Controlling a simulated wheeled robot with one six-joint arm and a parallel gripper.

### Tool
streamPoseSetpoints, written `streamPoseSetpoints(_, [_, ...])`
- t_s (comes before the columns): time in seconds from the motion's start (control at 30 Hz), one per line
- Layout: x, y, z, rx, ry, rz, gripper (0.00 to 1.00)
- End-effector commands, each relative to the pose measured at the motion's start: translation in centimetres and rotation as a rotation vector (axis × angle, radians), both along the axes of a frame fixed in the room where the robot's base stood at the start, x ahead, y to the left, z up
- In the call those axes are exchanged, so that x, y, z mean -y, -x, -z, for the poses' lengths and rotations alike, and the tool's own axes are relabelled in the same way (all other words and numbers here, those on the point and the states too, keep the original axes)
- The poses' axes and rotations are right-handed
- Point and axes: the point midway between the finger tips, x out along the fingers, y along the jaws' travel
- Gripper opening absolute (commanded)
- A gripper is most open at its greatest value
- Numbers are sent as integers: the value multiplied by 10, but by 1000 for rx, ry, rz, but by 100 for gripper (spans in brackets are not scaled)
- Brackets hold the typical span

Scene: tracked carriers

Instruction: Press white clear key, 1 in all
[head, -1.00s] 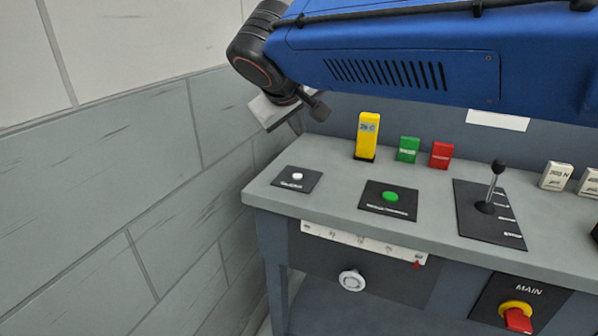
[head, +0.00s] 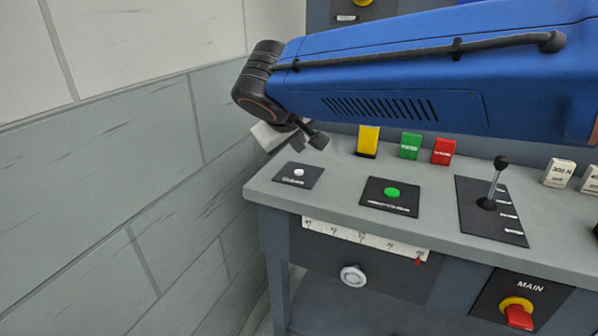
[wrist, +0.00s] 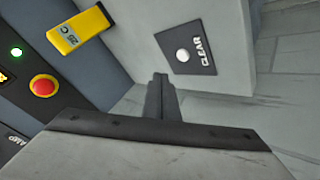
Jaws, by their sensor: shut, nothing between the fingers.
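The white clear key (head: 298,172) is a small round button on a black plate at the left end of the grey bench top. It also shows in the wrist view (wrist: 183,56), with the word CLEAR beside it on the plate. My gripper (head: 312,138) is above and behind the key in the head view, apart from it. In the wrist view my gripper's shut fingers (wrist: 160,80) are empty and appear just below and left of the key's plate.
A green button (head: 392,192) on another black plate is to the right. A yellow block (head: 368,141), a green block (head: 410,146) and a red block (head: 443,151) stand behind. A lever (head: 494,185) rises further right. A grey wall (head: 110,200) is close on the left.

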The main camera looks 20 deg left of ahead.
Motion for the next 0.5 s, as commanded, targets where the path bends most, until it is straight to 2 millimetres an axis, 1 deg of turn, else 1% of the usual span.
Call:
streamPoseSetpoints(0.03, [0, 0, 7, 0, 2, -1, 0])
streamPoseSetpoints(0.2, [0, 0, 23, -1, 1, 1, 0])
streamPoseSetpoints(0.3, [0, 0, 28, -1, 0, -1, 0])
streamPoseSetpoints(0.5, [0, 0, 34, 0, 0, 0, 0])
